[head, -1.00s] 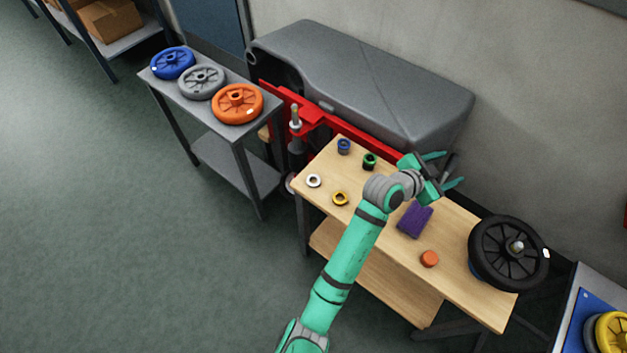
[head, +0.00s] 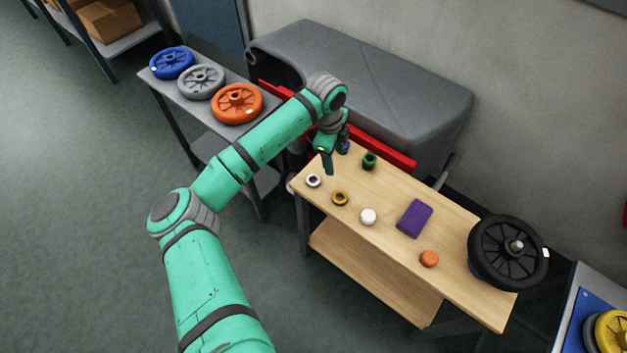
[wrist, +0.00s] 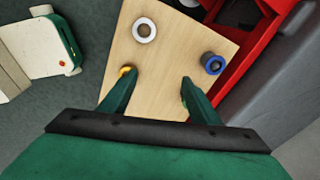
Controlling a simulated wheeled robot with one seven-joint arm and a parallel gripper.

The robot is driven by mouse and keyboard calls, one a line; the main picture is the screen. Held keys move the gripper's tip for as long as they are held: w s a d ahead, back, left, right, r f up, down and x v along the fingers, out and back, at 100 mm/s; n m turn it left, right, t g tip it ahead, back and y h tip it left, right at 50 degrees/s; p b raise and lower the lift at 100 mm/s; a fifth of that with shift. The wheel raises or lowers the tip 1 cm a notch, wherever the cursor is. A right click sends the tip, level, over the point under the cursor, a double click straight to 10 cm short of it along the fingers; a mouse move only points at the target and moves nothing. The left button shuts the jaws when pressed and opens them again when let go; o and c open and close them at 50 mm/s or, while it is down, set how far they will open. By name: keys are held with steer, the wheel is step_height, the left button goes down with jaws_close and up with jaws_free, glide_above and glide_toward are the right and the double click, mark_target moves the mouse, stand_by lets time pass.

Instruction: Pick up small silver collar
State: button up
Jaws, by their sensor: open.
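The small silver collar (head: 313,185) is a pale ring lying flat near the left corner of the wooden table. In the wrist view it shows whole and uncovered (wrist: 135,34), beyond my fingertips and slightly left of centre. My gripper (head: 328,168) is above the table's left end, to the right of the collar and apart from it. Its two fingers (wrist: 160,80) are spread with only bare wood between them.
A yellow collar (head: 340,204), a blue collar (head: 344,147), a green collar (head: 370,162), a white round piece (head: 368,217), a purple block (head: 415,218) and an orange disc (head: 429,259) stand on the table (head: 455,235). A red frame (wrist: 245,60) and grey housing (head: 390,85) border its back.

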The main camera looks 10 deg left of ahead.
steer(key=a+r+y, duration=0.1)
steer(key=a, duration=0.5)
glide_above(313, 182)
steer(key=shift+g, duration=0.4)
steer(key=f, duration=0.5)
steer(key=shift+w+f, duration=0.15)
steer(key=shift+w, duration=0.1)
steer(key=f, duration=0.4)
steer(key=shift+s+d, duration=0.1)
steer(key=shift+s, duration=0.1)
steer(key=shift+s+f, duration=0.1)
steer(key=shift+f, duration=0.5)
steer(key=c, duration=1.2)
steer(key=shift+r, duration=0.1)
